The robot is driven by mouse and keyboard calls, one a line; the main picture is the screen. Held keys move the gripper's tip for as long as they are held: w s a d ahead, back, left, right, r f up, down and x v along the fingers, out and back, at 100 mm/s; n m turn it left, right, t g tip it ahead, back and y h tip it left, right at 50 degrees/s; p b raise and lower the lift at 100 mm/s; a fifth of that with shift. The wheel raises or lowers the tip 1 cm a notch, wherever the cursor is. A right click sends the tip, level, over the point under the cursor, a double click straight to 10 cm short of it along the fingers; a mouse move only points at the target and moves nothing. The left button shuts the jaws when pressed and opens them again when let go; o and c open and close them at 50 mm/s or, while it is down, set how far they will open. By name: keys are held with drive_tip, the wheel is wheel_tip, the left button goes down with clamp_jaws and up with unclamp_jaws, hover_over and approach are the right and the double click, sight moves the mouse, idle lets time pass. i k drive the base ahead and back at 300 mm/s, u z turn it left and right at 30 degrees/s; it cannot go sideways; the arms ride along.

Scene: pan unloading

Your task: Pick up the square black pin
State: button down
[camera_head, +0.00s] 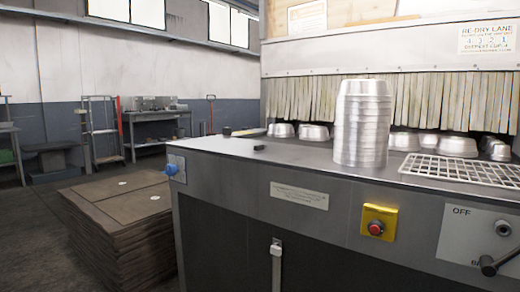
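A small flat black piece (259,147) lies on the grey metal machine top, left of the tall stack of pans; it may be the square black pin, but its shape is too small to be sure. Another small black piece (227,131) sits farther back at the left edge of the top, near a dark, low strip-like thing (248,132). I cannot tell from here which one is square. My gripper and arm are not in view.
A tall stack of silver pans (361,125) stands on the machine top (300,157). A wire rack (465,170) lies to its right. Several low pans sit by the strip curtain (430,100). A red button on a yellow box (378,222) and a black-knobbed lever (489,265) are on the front.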

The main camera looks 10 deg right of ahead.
sight(257, 148)
drive_tip(key=u, duration=0.05)
drive_tip(key=k, duration=0.1)
drive_tip(key=u, duration=1.1)
drive_tip(key=i, duration=2.3)
drive_tip(key=u, duration=0.05)
